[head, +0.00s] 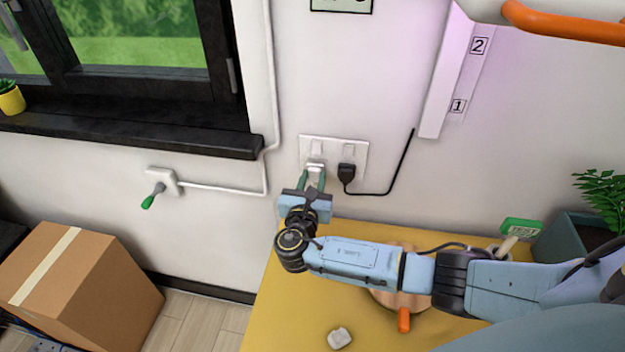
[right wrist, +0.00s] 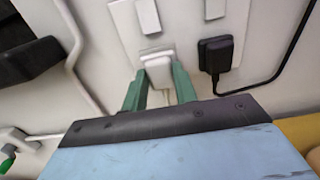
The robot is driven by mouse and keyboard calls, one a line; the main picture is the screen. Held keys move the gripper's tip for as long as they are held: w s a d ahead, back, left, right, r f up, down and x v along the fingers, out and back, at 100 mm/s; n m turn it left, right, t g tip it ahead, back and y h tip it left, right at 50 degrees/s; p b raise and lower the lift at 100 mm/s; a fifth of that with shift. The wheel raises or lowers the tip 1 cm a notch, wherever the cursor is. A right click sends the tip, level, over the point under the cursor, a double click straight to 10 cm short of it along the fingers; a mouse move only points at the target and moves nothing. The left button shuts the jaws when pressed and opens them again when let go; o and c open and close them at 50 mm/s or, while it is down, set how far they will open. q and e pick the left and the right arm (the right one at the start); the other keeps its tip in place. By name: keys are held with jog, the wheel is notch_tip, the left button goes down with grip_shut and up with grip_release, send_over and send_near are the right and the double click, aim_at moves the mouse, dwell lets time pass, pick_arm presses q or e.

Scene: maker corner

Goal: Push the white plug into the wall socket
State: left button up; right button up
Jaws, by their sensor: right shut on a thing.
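The white plug (head: 315,168) is at the left side of the double wall socket (head: 332,145), below the left switch. My right gripper (head: 313,176) is shut on the plug, one green finger on each side. In the right wrist view the plug (right wrist: 158,68) sits between the fingertips (right wrist: 160,82), against or very close to the socket plate (right wrist: 191,32). I cannot tell whether its pins are fully in, as its front face is hidden. My left gripper is not in view.
A black plug (head: 347,172) with a black cable fills the socket's right side. A yellow table (head: 270,310) lies below, with a white lump (head: 339,338) and a round wooden board (head: 385,297). A green-handled lever switch (head: 157,190) and the window sill (head: 130,137) are to the left.

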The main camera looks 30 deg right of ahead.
jog(key=shift+w+d, duration=0.3)
jog(key=shift+w, duration=0.15)
dwell(0.9)
jog(key=o, duration=1)
jog(key=v, duration=1.3)
jog(key=shift+s+p, duration=0.15)
jog(key=shift+p, duration=0.15)
jog(key=shift+s+a+f, duration=0.1)
